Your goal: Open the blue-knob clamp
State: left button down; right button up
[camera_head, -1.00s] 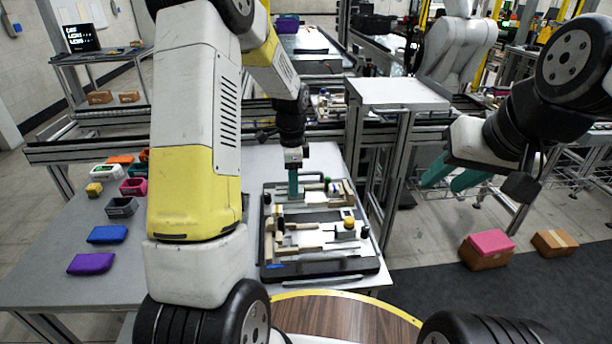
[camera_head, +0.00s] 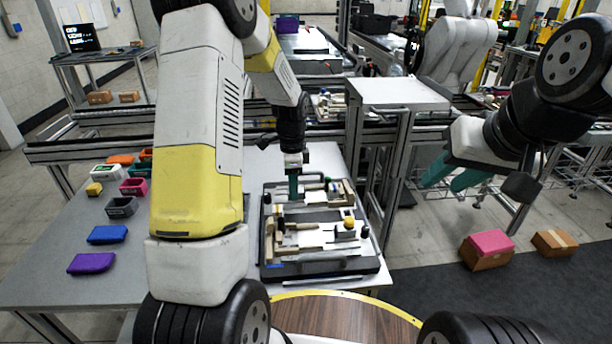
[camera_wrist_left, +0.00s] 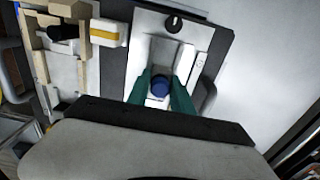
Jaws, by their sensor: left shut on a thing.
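The blue knob (camera_wrist_left: 160,86) of the clamp shows in the left wrist view, on a pale plate of the fixture. My left gripper (camera_head: 293,190) points down at the back left of the fixture pallet (camera_head: 320,269). Its two teal fingers (camera_wrist_left: 160,92) are on either side of the blue knob and shut on it. In the head view the fingers hide the knob. The clamp's lever state cannot be told. My right gripper (camera_head: 452,174) is open and empty, off to the right, away from the pallet.
A yellow knob (camera_head: 349,223) stands on the pallet's right side. Wooden blocks and a black knob (camera_wrist_left: 174,23) are close to the blue knob. Blue (camera_head: 107,234) and purple (camera_head: 91,263) items and small bins lie on the table's left. Boxes (camera_head: 486,252) sit on the floor at right.

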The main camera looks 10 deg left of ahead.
pick_arm(q)
jog(key=shift+a, duration=0.15)
jog(key=shift+s+a, duration=0.2)
jog(key=shift+a, duration=0.45)
jog(key=shift+s+a, duration=0.2)
jog(key=shift+a, duration=0.45)
jog(key=c, duration=1.3)
grip_release()
jog(key=shift+r, duration=0.1)
jog(key=shift+r, duration=3.9)
